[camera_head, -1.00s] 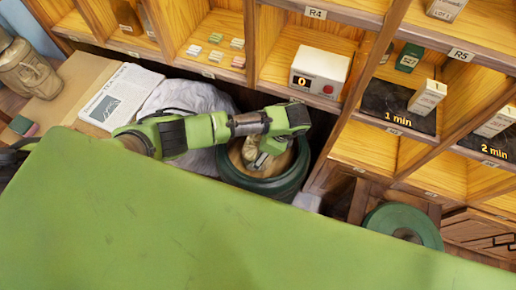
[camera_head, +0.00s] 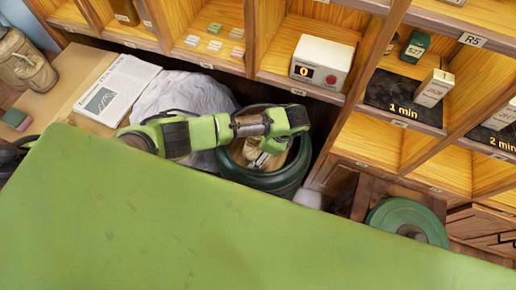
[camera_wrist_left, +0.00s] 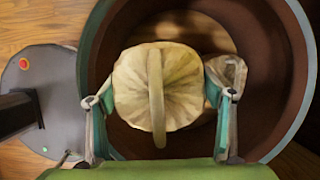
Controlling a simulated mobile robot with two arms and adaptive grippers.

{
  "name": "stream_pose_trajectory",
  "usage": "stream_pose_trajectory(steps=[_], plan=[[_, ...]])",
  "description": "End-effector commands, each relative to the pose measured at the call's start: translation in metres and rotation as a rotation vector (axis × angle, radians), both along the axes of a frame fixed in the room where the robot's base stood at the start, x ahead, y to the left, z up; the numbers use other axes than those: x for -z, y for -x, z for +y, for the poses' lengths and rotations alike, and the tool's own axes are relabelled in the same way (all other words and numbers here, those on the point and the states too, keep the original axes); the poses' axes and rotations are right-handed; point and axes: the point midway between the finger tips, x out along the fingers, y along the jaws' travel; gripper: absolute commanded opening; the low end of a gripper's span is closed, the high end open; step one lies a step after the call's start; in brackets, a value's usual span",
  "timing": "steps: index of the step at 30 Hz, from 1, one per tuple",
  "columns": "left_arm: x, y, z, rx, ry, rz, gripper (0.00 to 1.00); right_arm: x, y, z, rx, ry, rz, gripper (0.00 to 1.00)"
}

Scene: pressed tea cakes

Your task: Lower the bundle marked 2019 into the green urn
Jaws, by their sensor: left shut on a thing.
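The green urn (camera_head: 268,184) stands on the floor between the green surface and the shelves. It has a dark green outside and a brown inner wall (camera_wrist_left: 272,55). My left gripper (camera_head: 264,158) is over its mouth. In the left wrist view, the fingers of my left gripper (camera_wrist_left: 160,98) are shut on a pale, pleated cloth bundle (camera_wrist_left: 140,85) with a strap-like band over its top. The bundle appears within the urn's opening; its exact depth is unclear. I can read no 2019 mark on it. Another tan shape (camera_wrist_left: 236,75) shows beside it, partly hidden. My right gripper is out of view.
The green surface (camera_head: 190,230) fills the foreground. Wooden shelves behind hold a white box with a red button (camera_head: 321,62) and small cartons. A pale sack (camera_head: 185,95) and a newspaper (camera_head: 117,88) lie left of the urn. A green round object (camera_head: 408,219) is at right.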

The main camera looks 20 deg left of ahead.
Motion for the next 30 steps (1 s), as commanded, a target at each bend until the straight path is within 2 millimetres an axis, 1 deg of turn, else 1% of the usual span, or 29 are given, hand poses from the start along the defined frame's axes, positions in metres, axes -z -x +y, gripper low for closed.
stream_pose_trajectory(steps=[1, 6, 30], plan=[[0.004, -0.001, 0.0, 0.0, 0.0, -0.001, 0.35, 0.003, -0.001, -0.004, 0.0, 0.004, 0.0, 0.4], [0.012, 0.0, 0.0, -0.001, 0.001, -0.001, 0.35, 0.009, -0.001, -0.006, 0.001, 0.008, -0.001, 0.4], [0.049, -0.001, -0.001, 0.0, 0.001, -0.001, 0.35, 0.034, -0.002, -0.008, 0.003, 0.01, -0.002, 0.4]])
